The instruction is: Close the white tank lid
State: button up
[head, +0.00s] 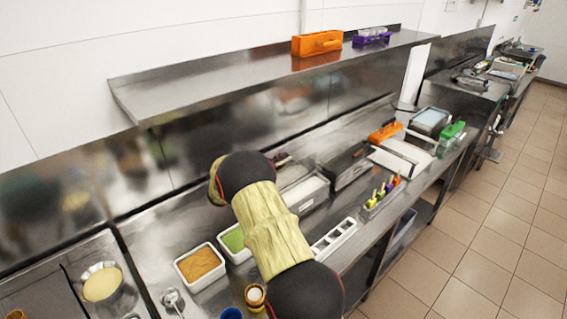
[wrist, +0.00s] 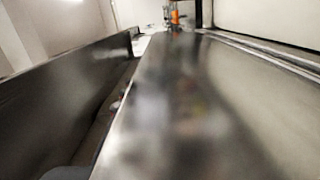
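A white rectangular tank (head: 306,194) sits on the steel counter just right of my arm in the head view, partly hidden by the arm. A long dark panel or box (head: 350,166) stands to its right; I cannot tell whether it is a lid. A flat white piece (head: 403,158) lies farther right, with a thin dark bar across it; I cannot tell whether it is the tank lid or if it is open. My arm crosses the middle of the head view and hides the gripper. The wrist view shows no clear fingers.
White tubs of brown (head: 200,266) and green (head: 235,240) contents stand left of my arm. A steel shelf (head: 200,87) with an orange box (head: 317,43) hangs above. A bottle rack (head: 381,194) stands near the front edge. A large steel surface (wrist: 185,110) fills the wrist view.

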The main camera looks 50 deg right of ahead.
jog(key=shift+d, duration=0.5)
jog(key=c, duration=0.8)
